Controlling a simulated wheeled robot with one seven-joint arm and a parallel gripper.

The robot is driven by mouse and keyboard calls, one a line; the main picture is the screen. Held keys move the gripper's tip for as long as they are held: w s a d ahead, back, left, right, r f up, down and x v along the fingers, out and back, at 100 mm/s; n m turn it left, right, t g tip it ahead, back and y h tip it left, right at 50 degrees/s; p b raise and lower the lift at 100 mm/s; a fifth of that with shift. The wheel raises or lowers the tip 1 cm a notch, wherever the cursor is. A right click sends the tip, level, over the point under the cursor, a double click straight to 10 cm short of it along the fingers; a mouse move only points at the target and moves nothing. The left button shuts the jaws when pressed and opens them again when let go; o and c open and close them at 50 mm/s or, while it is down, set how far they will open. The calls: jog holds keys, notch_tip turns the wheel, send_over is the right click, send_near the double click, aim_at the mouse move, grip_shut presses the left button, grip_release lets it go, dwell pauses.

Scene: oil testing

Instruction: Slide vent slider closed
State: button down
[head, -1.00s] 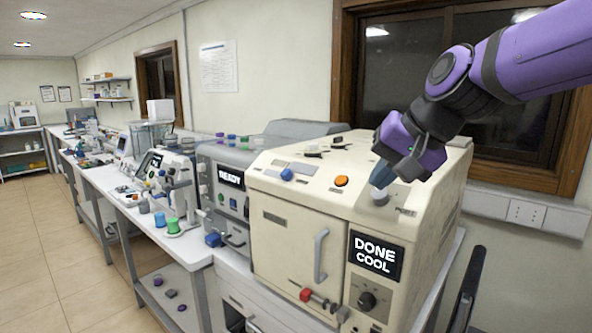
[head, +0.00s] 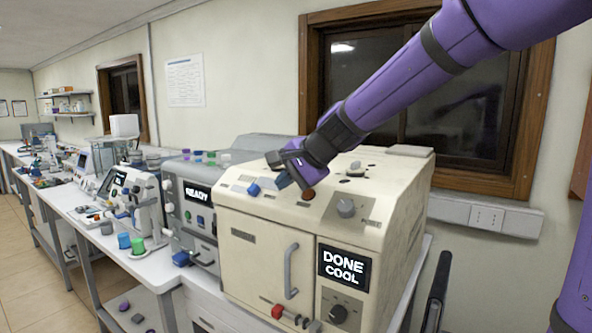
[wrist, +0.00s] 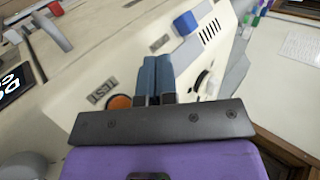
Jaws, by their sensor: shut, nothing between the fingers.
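The vent slider appears to be the blue block (head: 253,190) on the top panel of the cream machine (head: 262,230). In the wrist view the blue block (wrist: 186,22) sits beside a row of dark vent slots (wrist: 209,31). My gripper (head: 283,181) is just right of the blue block in the head view, above the panel. In the wrist view its blue-grey fingers (wrist: 156,66) are together and empty, with a visible gap to the block. Whether the fingertips touch the panel I cannot tell.
An orange button (wrist: 120,102) lies close beside my fingers; it shows darker in the head view (head: 308,194). A grey knob (head: 346,207) stands farther right on the top. The front display (head: 343,268) reads "DONE COOL". A grey machine (head: 195,210) stands close on the left.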

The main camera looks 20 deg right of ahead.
aim_at(242, 194)
jog(key=x, duration=0.3)
jog(key=shift+f, duration=0.15)
jog(key=shift+w+a, duration=0.75)
jog(key=shift+w, duration=0.25)
jog(key=shift+w+a+r, duration=0.2)
jog(key=shift+w+a, duration=0.2)
jog(key=shift+w, duration=0.2)
jog(key=w+a, duration=0.1)
jog(key=w, duration=0.1)
jog(key=w+a, duration=0.3)
jog(key=w, duration=0.1)
jog(key=shift+a, duration=0.15)
jog(key=shift+r, duration=0.1)
jog(key=shift+a, duration=0.1)
